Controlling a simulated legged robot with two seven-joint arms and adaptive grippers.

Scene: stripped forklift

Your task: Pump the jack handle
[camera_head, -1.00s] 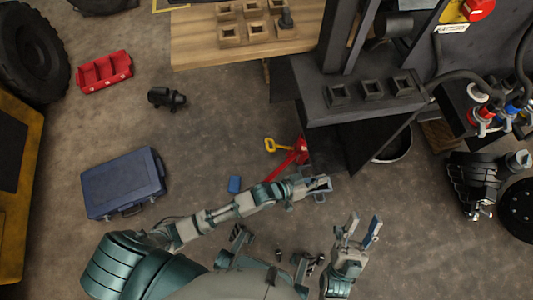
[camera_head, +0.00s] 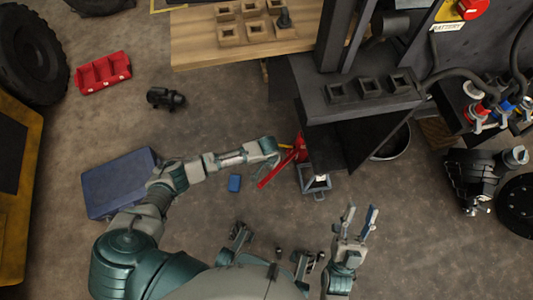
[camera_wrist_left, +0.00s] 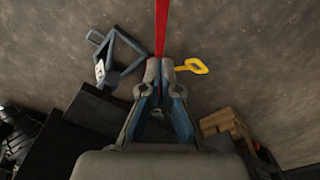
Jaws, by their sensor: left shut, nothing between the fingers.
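The red jack (camera_head: 300,147) is on the floor under the front edge of the dark forklift, mostly hidden. Its red handle (camera_head: 269,178) slants out toward the lower left. My left gripper (camera_head: 282,153) is over the floor beside the jack, near the handle's upper part. In the left wrist view the left gripper (camera_wrist_left: 166,64) has its fingers together, with the red handle (camera_wrist_left: 161,28) running upward from just beyond the tips. Whether they touch it, I cannot tell. My right gripper (camera_head: 358,221) is open and empty over the floor at lower right.
A grey frame (camera_head: 315,184) stands beside the jack. A yellow loop handle (camera_wrist_left: 190,66) is close by my left fingertips. A small blue block (camera_head: 235,183) and a blue case (camera_head: 120,182) lie to the left. A wooden bench (camera_head: 195,42) is behind.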

